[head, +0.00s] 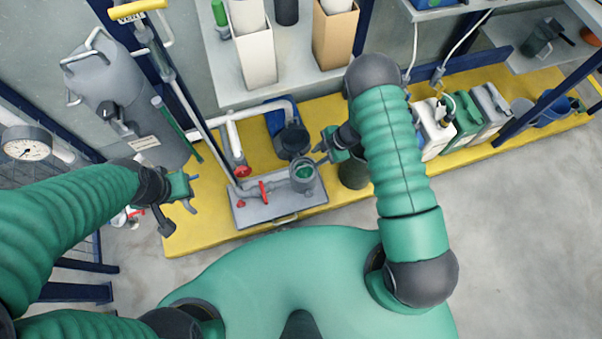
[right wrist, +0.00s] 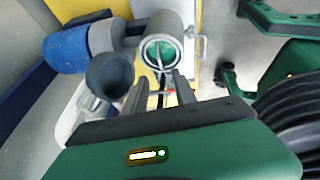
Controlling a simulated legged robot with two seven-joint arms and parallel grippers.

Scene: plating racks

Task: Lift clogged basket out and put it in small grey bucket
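The strainer pot (head: 303,183) is an open grey cylinder on a grey plate, with the green-looking basket (head: 304,171) inside. In the right wrist view the pot (right wrist: 176,31) shows its open mouth, with the basket (right wrist: 160,50) in it. My left gripper (head: 193,190) is open and empty, left of the plate.
The grey plate (head: 255,212) carries pipework with red valve handles (head: 263,191). A blue motor (right wrist: 65,52) is behind the pot. A dark container (head: 353,172) stands right of it, partly hidden by my arm. Several jugs (head: 465,120) line the yellow bench (head: 215,232) at right.

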